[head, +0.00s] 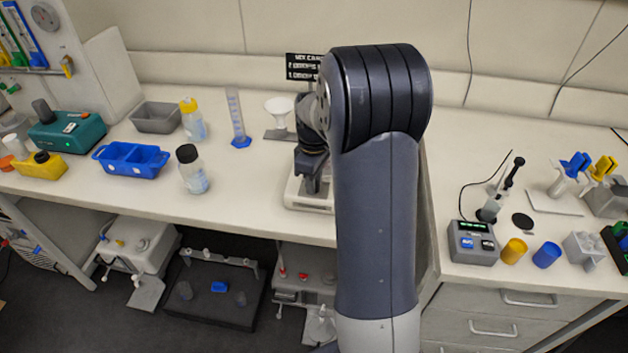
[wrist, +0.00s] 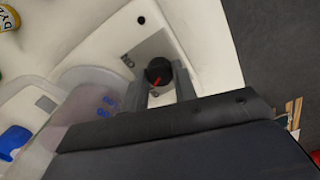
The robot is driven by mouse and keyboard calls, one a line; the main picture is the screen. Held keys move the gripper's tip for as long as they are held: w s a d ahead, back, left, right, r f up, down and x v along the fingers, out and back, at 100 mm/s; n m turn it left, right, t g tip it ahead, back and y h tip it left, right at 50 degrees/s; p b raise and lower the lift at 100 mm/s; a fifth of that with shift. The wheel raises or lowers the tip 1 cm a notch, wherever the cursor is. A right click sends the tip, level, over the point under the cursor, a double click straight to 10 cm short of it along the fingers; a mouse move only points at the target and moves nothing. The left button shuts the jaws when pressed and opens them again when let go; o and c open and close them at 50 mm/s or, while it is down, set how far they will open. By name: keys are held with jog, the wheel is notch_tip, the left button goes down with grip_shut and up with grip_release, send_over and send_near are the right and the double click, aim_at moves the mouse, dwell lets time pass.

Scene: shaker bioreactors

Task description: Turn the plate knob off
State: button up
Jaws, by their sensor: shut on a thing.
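The plate knob (wrist: 158,72) is a small round black knob with a red pointer mark, on the front panel of a white plate device (wrist: 205,38). In the wrist view my gripper (wrist: 160,92) has one finger on each side of the knob and is shut on it. In the head view the white device (head: 300,195) is partly hidden behind my arm. My gripper (head: 312,180) is at the device, and the knob is hidden there.
On the bench left of the device stand a black-capped bottle (head: 193,172), a blue tray (head: 131,159), a measuring cylinder (head: 238,120) and a white funnel (head: 279,110). A black sign (head: 304,66) stands behind. On the right bench is a grey control box (head: 473,243).

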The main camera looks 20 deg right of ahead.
jog(key=shift+n, duration=1.5)
jog(key=o, duration=1)
jog(key=shift+r, duration=0.1)
notch_tip(320, 180, up, 11)
jog(key=shift+f+b, duration=0.15)
jog(key=shift+b, duration=0.3)
notch_tip(320, 180, down, 11)
jog(key=shift+p, duration=0.4)
